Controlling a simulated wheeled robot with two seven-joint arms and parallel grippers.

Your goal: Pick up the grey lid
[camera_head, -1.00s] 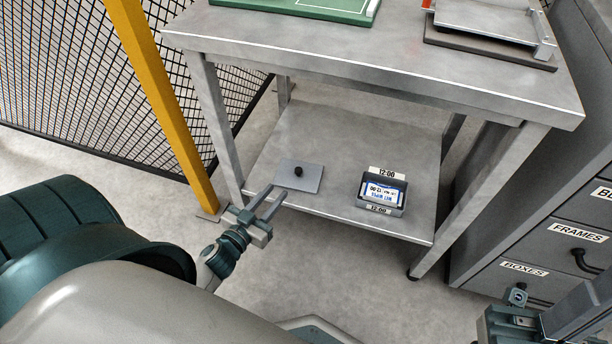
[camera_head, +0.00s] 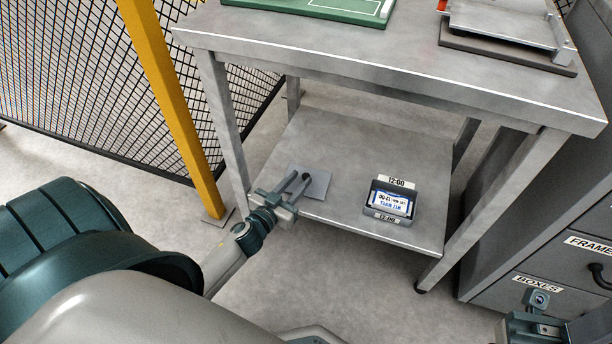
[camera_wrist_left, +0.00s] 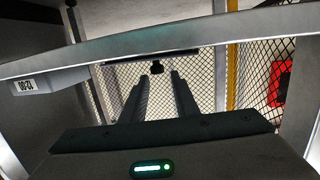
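The grey lid (camera_head: 319,187) is a flat square plate with a small black knob (camera_head: 307,176). It lies at the left front of the lower shelf (camera_head: 350,145). My left gripper (camera_head: 299,177) is open, with its two fingers pointing at the knob and covering part of the lid. In the left wrist view the knob (camera_wrist_left: 157,67) shows just past the fingertips (camera_wrist_left: 163,78), roughly in line with the gap between them. The lid is seen nearly edge-on there. My right arm shows at the lower right of the head view; its fingers cannot be made out.
A dark bin (camera_head: 393,202) labelled 12:00 with a blue and white pack stands on the shelf to the right. The tabletop (camera_head: 400,50) overhangs the shelf. A yellow post (camera_head: 172,105) and mesh fence stand left, grey drawers (camera_head: 545,255) right.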

